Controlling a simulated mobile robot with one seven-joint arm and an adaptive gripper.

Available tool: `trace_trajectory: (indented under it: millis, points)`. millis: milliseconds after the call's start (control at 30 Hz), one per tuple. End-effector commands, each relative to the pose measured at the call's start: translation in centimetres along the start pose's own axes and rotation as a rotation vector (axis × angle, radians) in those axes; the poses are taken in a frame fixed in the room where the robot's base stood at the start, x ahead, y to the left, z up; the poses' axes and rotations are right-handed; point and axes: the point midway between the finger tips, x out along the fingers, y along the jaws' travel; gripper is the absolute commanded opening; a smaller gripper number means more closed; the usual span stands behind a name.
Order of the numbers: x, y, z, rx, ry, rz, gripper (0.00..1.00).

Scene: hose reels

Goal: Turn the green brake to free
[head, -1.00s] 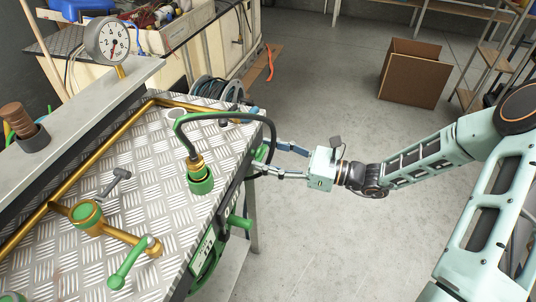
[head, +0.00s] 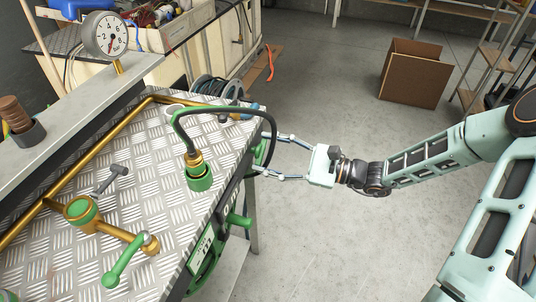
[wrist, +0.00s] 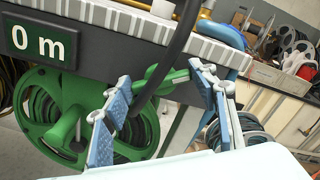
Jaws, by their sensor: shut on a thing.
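The green brake (wrist: 168,78) is a small green handle under the bench edge, behind a black hose in the wrist view. My gripper (wrist: 160,88) has one blue-padded finger on each side of it and is shut on it; the exact contact is partly hidden by the hose. In the head view my gripper (head: 266,154) reaches the bench's right side from the right. There the hose loop and the bench edge hide most of the brake.
The black and green hose (head: 225,113) arches from a green and brass fitting (head: 199,176) over the bench edge, close to my fingers. A green reel (wrist: 45,110) hangs below the "0 m" display (wrist: 41,43).

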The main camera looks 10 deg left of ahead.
Motion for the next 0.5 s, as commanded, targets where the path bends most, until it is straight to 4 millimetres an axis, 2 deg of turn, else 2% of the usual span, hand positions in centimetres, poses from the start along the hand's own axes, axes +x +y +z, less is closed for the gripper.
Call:
trace_trajectory:
  millis: [500]
  points:
    - [-0.07, 0.39, -0.38, -0.49, 0.002, 0.001, 0.29]
